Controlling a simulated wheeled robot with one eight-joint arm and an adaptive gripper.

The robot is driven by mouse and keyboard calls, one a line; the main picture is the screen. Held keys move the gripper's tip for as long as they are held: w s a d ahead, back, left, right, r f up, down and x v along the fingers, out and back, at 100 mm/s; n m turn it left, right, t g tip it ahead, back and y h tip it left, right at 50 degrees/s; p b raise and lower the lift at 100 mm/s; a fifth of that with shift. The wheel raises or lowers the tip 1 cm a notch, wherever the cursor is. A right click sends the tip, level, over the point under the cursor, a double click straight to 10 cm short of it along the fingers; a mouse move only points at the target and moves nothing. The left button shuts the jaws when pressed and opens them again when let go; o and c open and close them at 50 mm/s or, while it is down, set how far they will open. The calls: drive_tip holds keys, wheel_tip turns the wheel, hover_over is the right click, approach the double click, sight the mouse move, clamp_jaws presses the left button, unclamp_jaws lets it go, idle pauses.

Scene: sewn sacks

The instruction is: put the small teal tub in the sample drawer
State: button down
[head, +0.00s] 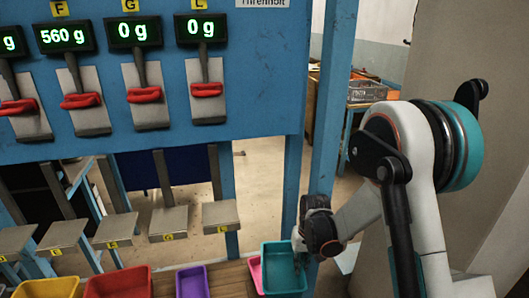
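The small teal tub (283,270) is at the bottom centre-right of the head view, upright on a wooden surface, and its inside looks empty. My gripper (299,242) is at the tub's far right corner, over or touching its rim. The wrist and the viewing angle hide the fingertips, so I cannot tell whether they close on the rim. I cannot make out a sample drawer in this view.
A pink tub (255,272) is close against the teal tub's left side. Purple (192,282), red (118,286) and yellow (46,288) tubs stand further left. A blue panel (255,75) with displays and red handles rises behind, with several small labelled platforms (168,222) below it. A blue post (328,110) stands behind my gripper.

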drive_tip(key=s+d+r, duration=0.6)
drive_tip(key=d+r, duration=0.1)
drive_tip(key=d, duration=0.1)
drive_tip(key=shift+d+r+m, duration=0.15)
drive_tip(key=shift+m, duration=0.15)
